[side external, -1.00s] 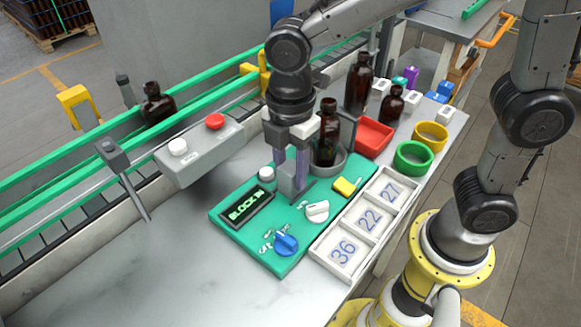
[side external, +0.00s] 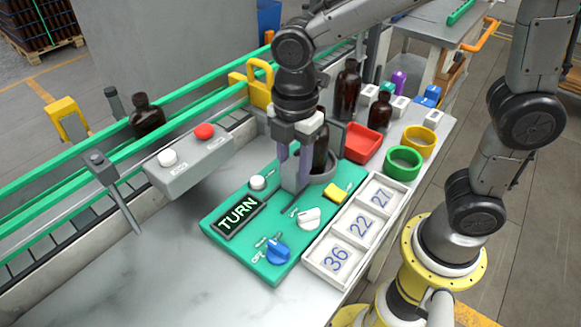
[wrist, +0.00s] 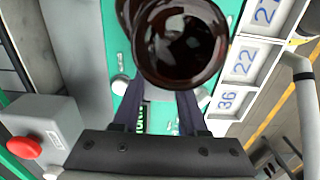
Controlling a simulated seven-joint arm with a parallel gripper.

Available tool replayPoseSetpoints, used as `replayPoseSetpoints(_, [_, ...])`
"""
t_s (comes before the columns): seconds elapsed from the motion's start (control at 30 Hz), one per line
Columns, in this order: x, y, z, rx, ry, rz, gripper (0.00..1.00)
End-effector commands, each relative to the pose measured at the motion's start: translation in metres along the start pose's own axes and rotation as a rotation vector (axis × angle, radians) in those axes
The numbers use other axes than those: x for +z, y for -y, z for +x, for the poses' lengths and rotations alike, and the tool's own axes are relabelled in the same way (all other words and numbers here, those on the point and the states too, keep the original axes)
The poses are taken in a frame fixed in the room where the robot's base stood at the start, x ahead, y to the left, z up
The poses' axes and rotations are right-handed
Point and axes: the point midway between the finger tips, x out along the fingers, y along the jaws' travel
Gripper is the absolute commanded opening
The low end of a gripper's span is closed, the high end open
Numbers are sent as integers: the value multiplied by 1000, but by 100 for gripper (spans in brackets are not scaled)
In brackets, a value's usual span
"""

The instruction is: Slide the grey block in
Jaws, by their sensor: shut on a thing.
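The green panel (side external: 229,250) lies on the table with its lit display (side external: 238,216), which reads TURN. My gripper (side external: 295,180) points down at the panel's far edge, its purple-grey fingers shut on the grey block (side external: 291,187). The block sits low at the panel surface, beside a dark slot line; the fingers partly hide it, and I cannot tell how it is seated.
The panel carries a white knob (side external: 308,217), a blue knob (side external: 278,250), a yellow switch (side external: 336,193) and a white button (side external: 257,182). A numbered tray (side external: 309,259) lies alongside. An amber bottle (side external: 321,150) stands close behind my gripper. The front-left table is clear.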

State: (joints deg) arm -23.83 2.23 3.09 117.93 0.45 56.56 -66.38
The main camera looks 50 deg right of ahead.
Motion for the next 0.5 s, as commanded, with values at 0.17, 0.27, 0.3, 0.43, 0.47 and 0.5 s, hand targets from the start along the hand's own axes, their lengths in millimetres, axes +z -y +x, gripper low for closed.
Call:
replayPoseSetpoints(0.17, [5,0,-1,1,11,0,60])
replayPoseSetpoints(0.27, [4,0,-1,1,10,0,72])
replayPoseSetpoints(0.3, [4,0,0,1,10,0,72])
replayPoseSetpoints(0.43, [3,0,0,0,9,-1,72])
replayPoseSetpoints(0.47, [3,0,0,0,9,-1,72])
replayPoseSetpoints(0.5, [3,0,0,0,8,-1,72])
